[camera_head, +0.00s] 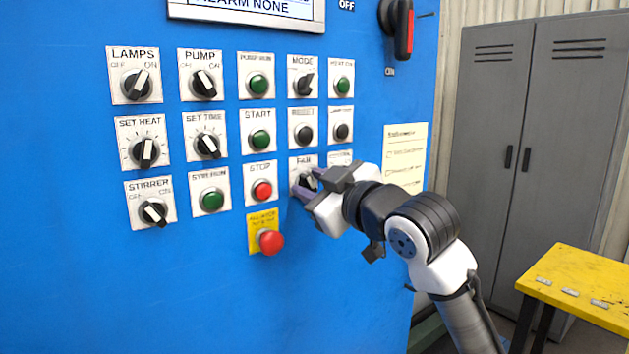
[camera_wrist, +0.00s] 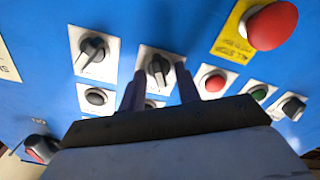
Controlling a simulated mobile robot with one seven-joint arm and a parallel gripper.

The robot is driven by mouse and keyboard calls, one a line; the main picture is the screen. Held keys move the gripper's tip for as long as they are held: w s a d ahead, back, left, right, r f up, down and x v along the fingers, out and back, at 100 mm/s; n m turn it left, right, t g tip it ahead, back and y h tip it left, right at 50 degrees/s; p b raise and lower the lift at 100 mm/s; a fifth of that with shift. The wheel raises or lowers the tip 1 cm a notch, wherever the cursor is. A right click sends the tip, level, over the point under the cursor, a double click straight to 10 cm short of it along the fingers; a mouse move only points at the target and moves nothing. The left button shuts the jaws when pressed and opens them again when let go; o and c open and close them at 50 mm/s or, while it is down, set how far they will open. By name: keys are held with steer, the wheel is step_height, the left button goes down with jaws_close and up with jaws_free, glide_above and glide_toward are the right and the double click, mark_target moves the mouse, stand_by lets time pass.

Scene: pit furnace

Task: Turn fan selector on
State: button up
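The fan selector (camera_head: 308,180) is a black knob on a white plate marked FAN, in the lower row of the blue panel. In the head view my gripper (camera_head: 306,188) partly covers it from the right. In the wrist view the black selector knob (camera_wrist: 158,69) stands between the two dark fingertips of my gripper (camera_wrist: 158,82). The fingers are spread, one on each side of the knob, with blue panel and white plate showing between them. I cannot tell whether either finger touches the knob. Its pointer's exact setting is hard to read.
The red STOP button (camera_head: 262,189) is just left of the fan plate. A red mushroom button (camera_head: 270,241) on a yellow plate protrudes below. Another black selector (camera_wrist: 93,48) is beside the fan knob in the wrist view. Grey lockers (camera_head: 540,130) and a yellow table (camera_head: 580,285) stand right.

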jaws_close()
steer(key=shift+m, duration=0.3)
steer(key=m+p, duration=0.2)
steer(key=m, duration=0.3)
steer(key=shift+r+m, duration=0.15)
steer(key=shift+m, duration=0.15)
steer(key=m+p, duration=0.1)
steer(key=m, duration=0.1)
steer(key=m+p, duration=0.1)
steer(key=m, duration=0.2)
steer(key=shift+w+d+m+p, duration=0.15)
steer(key=shift+m+p, duration=0.15)
steer(key=shift+p, duration=0.05)
stand_by(0.5)
jaws_free()
